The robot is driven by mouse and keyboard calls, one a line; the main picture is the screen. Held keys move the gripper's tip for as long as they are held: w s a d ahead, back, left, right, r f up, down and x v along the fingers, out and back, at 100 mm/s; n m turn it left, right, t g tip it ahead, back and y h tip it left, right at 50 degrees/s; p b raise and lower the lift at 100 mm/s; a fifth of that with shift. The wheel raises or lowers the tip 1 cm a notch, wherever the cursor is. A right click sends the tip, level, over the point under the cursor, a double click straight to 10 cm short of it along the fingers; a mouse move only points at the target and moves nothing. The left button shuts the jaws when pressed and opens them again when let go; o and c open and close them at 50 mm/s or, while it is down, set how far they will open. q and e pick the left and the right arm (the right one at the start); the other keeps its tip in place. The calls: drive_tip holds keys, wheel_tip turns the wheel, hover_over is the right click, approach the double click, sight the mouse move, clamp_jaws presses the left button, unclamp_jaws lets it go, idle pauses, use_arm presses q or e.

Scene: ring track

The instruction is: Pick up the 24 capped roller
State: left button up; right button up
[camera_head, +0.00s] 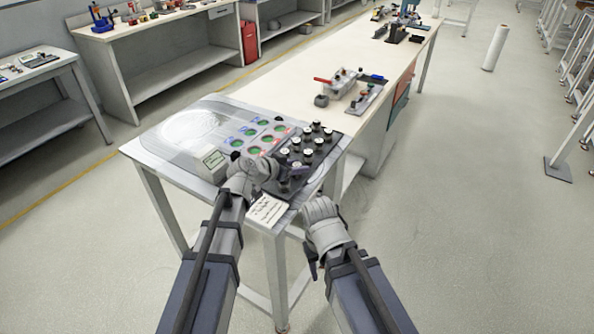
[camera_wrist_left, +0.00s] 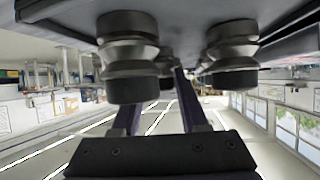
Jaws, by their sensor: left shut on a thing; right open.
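A dark tray (camera_head: 322,166) at the front right of the near table holds several capped rollers (camera_head: 312,141), dark with pale tops. I cannot read any number on them. My left gripper (camera_head: 266,172) is at the tray's near left edge, shut on a capped roller that its fingers mostly hide. In the left wrist view, which looks upside down, two grooved metal rollers (camera_wrist_left: 128,55) (camera_wrist_left: 232,52) flank the gripper's fingers (camera_wrist_left: 166,85); the held one is hard to make out. My right gripper (camera_head: 318,208) is open and empty, right of the table's front corner.
A small pale box (camera_head: 213,162) stands left of my left gripper, and a written card (camera_head: 267,210) is at the front edge. A device with a red handle (camera_head: 340,85) stands farther back.

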sight(297, 165)
use_arm(q)
clamp_jaws()
drive_tip(key=shift+r, duration=0.1)
wheel_tip(297, 165, up, 10)
drive_tip(key=p, duration=1)
